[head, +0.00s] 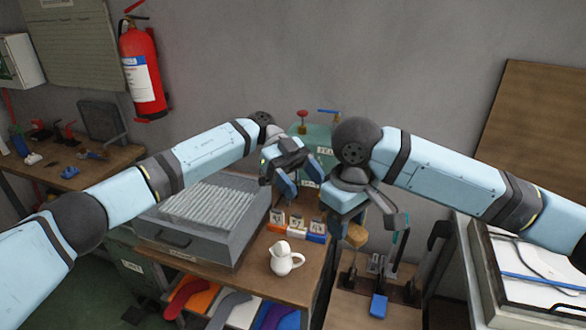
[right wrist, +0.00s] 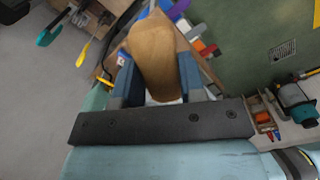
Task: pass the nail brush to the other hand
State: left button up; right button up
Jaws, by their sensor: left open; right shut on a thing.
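The nail brush (head: 355,236) has a tan, rounded wooden body. In the head view it shows just under my right gripper (head: 352,222), partly hidden by it. In the right wrist view the brush (right wrist: 155,55) sits between the two blue fingers of my right gripper (right wrist: 160,80), which is shut on it. Its bristles cannot be made out. My left gripper (head: 299,180) is open and empty, higher and to the left of the brush, apart from it. Its blue fingers are spread above the bench.
A grey ribbed tray unit (head: 165,240) stands at the left of the wooden bench. A white jug (head: 284,259) and small labelled blocks (head: 297,227) stand below the grippers. A green cabinet (head: 318,142) is behind. A stand with a blue part (head: 378,305) is lower right.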

pick_arm(q)
jog(key=x, duration=0.8)
jog(key=shift+r, duration=0.1)
jog(key=shift+w, duration=0.1)
jog(key=c, duration=1)
pick_arm(e)
jog(key=o, duration=1)
